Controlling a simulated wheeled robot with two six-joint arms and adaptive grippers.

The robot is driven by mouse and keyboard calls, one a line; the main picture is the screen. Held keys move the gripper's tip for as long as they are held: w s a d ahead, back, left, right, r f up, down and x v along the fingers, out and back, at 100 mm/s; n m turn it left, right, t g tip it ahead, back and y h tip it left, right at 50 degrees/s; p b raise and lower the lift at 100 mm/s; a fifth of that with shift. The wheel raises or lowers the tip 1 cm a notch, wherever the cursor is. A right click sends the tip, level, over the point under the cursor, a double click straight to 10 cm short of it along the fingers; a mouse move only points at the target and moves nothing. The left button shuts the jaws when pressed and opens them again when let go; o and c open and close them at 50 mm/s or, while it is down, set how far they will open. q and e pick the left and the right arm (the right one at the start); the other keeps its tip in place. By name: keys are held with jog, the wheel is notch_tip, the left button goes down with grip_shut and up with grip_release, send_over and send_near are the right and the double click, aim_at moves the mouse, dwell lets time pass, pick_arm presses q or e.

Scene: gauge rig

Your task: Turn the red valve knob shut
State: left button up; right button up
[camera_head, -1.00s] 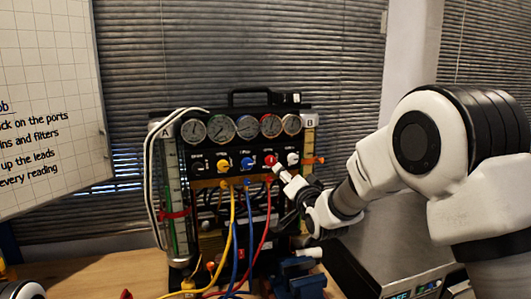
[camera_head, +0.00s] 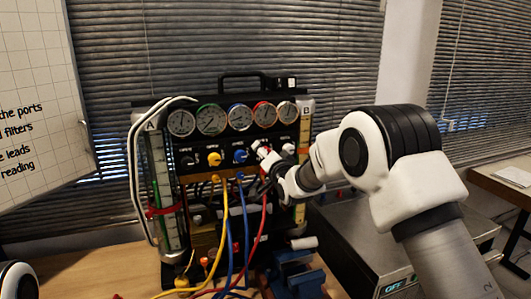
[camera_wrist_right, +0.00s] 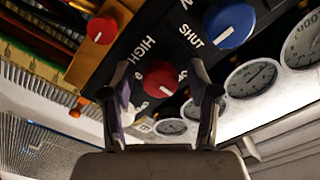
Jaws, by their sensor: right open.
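The red valve knob (camera_wrist_right: 160,78), with a white pointer line, is on the black panel between labels reading HIGH and SHUT. My right gripper (camera_wrist_right: 161,90) is open, with one finger on each side of the knob in the wrist view; I cannot tell whether they touch it. In the head view my right gripper (camera_head: 264,155) is at the panel front and mostly hides the red knob. The panel belongs to a gauge rig (camera_head: 215,148). My left gripper is out of view; only a white piece of my left arm shows at the lower left.
A blue knob (camera_head: 240,156), a yellow knob (camera_head: 214,159) and a white knob (camera_head: 288,148) share the panel, below several round gauges (camera_head: 212,120). Yellow, blue and red hoses hang in front. A grey box (camera_head: 360,240) stands right of the rig.

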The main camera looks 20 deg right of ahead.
jog(key=shift+s+r, duration=0.1)
jog(key=shift+s, duration=0.15)
jog(key=c, duration=0.4)
grip_shut()
jog(key=m+b, duration=0.3)
jog(key=m, duration=0.3)
jog(key=m+b, duration=0.3)
jog(key=m, duration=0.3)
jog(key=shift+w+r+m, duration=0.1)
jog(key=shift+r+m, duration=0.1)
jog(key=shift+m, duration=0.1)
jog(key=m, duration=0.5)
jog(key=shift+r+b, duration=0.1)
jog(key=shift+b, duration=0.3)
jog(key=shift+m, duration=0.3)
